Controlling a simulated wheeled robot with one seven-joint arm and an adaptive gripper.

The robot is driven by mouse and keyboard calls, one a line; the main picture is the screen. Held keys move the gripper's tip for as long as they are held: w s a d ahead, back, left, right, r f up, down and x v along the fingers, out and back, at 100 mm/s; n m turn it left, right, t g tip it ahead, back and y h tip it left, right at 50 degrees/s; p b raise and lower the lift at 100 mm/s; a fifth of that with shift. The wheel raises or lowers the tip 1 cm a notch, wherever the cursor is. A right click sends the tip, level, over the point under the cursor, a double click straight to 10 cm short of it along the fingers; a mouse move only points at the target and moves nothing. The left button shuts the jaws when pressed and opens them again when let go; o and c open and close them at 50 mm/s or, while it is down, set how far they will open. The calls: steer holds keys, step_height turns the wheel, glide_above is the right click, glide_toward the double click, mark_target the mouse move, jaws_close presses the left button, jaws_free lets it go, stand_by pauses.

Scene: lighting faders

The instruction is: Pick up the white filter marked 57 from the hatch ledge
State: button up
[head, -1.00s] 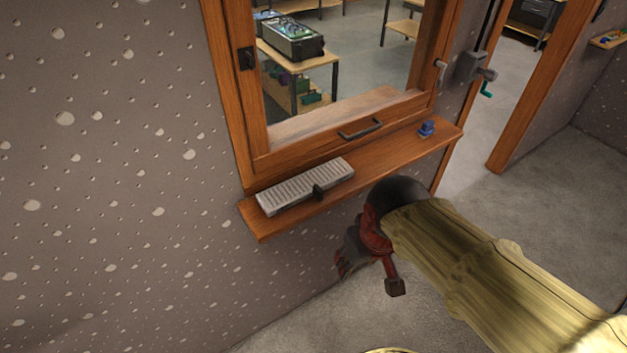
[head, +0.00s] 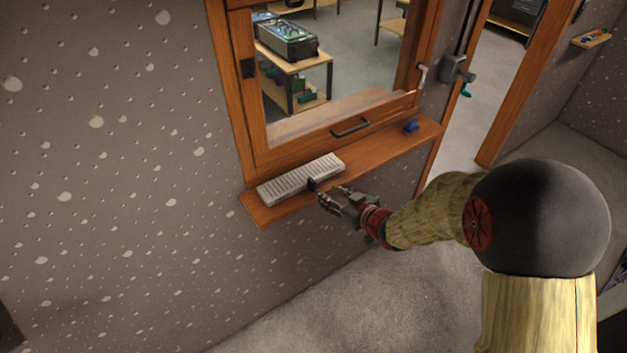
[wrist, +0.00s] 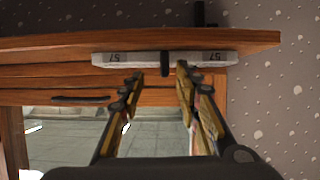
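The white filter (head: 298,180) is a long, flat, ribbed slab lying on the wooden hatch ledge (head: 378,155), near its left end. My gripper (head: 326,194) is at the ledge's front edge, by the filter's tab. In the wrist view my gripper (wrist: 158,72) is open, with one finger on each side of the tab and nothing held. I cannot tell whether the fingertips touch the filter.
A blue object (head: 411,125) sits on the ledge's right part. The hatch frame's lower rail with a black handle (head: 350,127) is behind the filter. A speckled wall (head: 110,160) lies to the left. The floor below the ledge is clear.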

mark_target(315, 186)
steer(key=x, duration=0.5)
steer(key=a+x, duration=0.1)
steer(key=x, duration=0.2)
steer(key=shift+s+r, duration=0.1)
steer(key=shift+r, duration=0.25)
steer(key=shift+c, duration=0.8)
jaws_close()
steer(key=shift+r+y, duration=0.1)
steer(key=shift+y, duration=0.2)
